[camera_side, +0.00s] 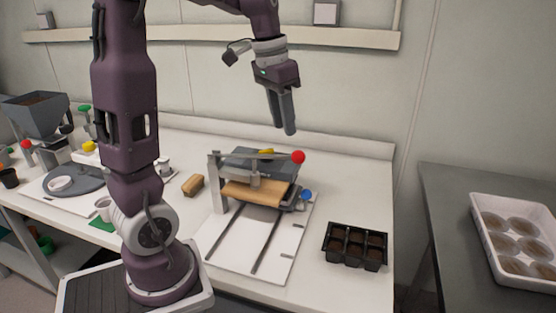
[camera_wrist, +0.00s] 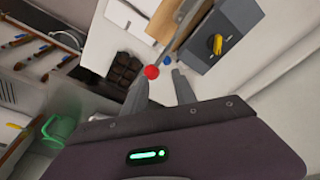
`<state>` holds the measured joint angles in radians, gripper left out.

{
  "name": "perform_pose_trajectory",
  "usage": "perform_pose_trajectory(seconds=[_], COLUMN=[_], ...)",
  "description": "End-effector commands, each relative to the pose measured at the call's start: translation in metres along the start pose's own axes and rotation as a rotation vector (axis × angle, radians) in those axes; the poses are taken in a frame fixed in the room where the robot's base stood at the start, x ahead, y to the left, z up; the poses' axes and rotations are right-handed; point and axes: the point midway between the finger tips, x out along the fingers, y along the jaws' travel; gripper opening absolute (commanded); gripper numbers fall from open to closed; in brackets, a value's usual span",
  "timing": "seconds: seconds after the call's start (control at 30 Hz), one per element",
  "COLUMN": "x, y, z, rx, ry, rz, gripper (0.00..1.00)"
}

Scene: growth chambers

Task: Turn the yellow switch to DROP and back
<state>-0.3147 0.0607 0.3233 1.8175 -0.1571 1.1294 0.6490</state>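A yellow switch (camera_wrist: 217,45) sits on a dark grey box (camera_wrist: 228,28) at the upper right of the wrist view. In the side view the yellow switch (camera_side: 266,152) shows small behind the lever bar, on top of the press-like device. Its label and exact setting cannot be read. My gripper (camera_side: 290,131) hangs above and slightly right of this device, pointing down, apart from it. In the wrist view my gripper (camera_wrist: 160,76) has its fingers spread with nothing between them.
A lever with a red ball (camera_side: 298,157) and a blue knob (camera_side: 306,195) stick out at the device's right. A black cell tray (camera_side: 355,246) stands to the front right. Another yellow knob (camera_side: 89,147) shows by the hopper machine at far left. Air around my gripper is clear.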

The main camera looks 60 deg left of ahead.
Motion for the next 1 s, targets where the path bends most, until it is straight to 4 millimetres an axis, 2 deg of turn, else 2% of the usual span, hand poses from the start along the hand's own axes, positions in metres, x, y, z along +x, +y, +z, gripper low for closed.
perform_pose_trajectory(seconds=[0.03, 0.1, 0.2, 0.27, 0.33, 0.7, 1.0], x=[0.017, 0.035, 0.055, 0.062, 0.068, 0.129, 0.135], y=[-0.039, -0.083, -0.124, -0.137, -0.143, -0.144, -0.144], z=[-0.011, -0.017, -0.017, -0.016, -0.015, -0.003, -0.003], rx=[-0.01, 0.002, 0.023, 0.035, 0.041, 0.044, 0.045], ry=[-0.051, -0.105, -0.16, -0.179, -0.188, -0.189, -0.186], rz=[-0.008, -0.015, -0.019, -0.02, -0.019, -0.017, -0.019], gripper=[0.33, 0.33, 0.33, 0.33, 0.33, 0.33, 0.33])
